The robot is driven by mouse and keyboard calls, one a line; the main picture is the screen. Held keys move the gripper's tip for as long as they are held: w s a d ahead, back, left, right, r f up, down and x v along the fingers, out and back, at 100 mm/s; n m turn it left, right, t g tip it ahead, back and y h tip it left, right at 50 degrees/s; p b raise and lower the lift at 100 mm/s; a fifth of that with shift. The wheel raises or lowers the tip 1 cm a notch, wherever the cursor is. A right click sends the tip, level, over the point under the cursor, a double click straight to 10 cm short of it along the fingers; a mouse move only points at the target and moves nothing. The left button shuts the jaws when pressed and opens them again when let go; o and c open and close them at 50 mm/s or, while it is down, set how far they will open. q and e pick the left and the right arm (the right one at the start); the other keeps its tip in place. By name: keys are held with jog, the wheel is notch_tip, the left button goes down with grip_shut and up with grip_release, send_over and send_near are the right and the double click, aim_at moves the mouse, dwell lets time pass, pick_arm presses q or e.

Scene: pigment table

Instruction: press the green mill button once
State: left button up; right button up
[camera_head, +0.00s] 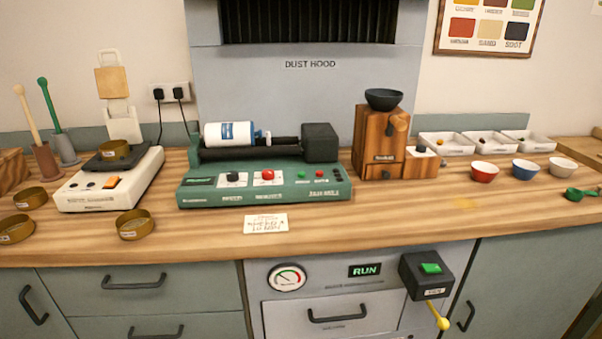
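A green jar mill (262,193) stands at the middle of the bench with a white and blue jar (229,133) lying on its rollers. A green RUN sign (365,270) shows on the front panel. Neither of my grippers is in view.
A scale (110,187) and brass bowls (136,224) are at left. A wooden grinder (381,141) with a dark bowl stands right of the mill. Small bowls (485,172) and white trays (447,144) are at right. A paper card (266,223) lies before the mill. The front bench strip is mostly clear.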

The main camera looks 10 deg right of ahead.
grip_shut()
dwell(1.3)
